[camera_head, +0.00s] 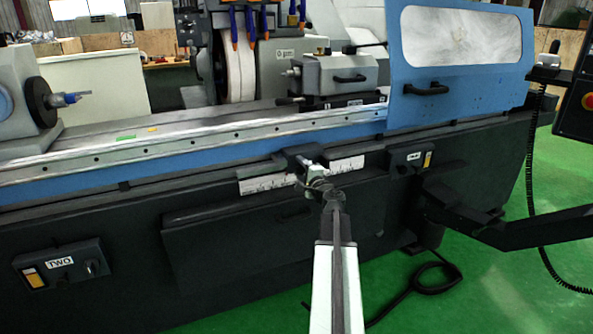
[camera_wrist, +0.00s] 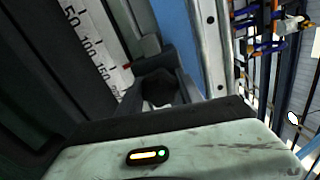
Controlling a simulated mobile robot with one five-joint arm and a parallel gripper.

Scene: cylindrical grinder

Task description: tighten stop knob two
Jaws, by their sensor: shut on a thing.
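My gripper (camera_head: 313,173) is at the front rail of the grinder, at a dark stop block (camera_head: 298,151) beside a white scale (camera_head: 262,182). It is shut on a knob on the front of this stop; in the head view my gripper hides the knob. In the wrist view a dark rounded knob shape (camera_wrist: 158,92) shows just beyond my pale wrist housing, close to the scale (camera_wrist: 92,42). No number can be read on this stop. A separate control box marked TWO (camera_head: 60,263), with a dark switch, is at the lower left of the machine front.
Another small control box (camera_head: 412,157) is right of the scale. A dark support arm (camera_head: 510,225) reaches in at the right. A blue guard door (camera_head: 455,90) stands above. A black cable (camera_head: 435,282) lies on the clear green floor.

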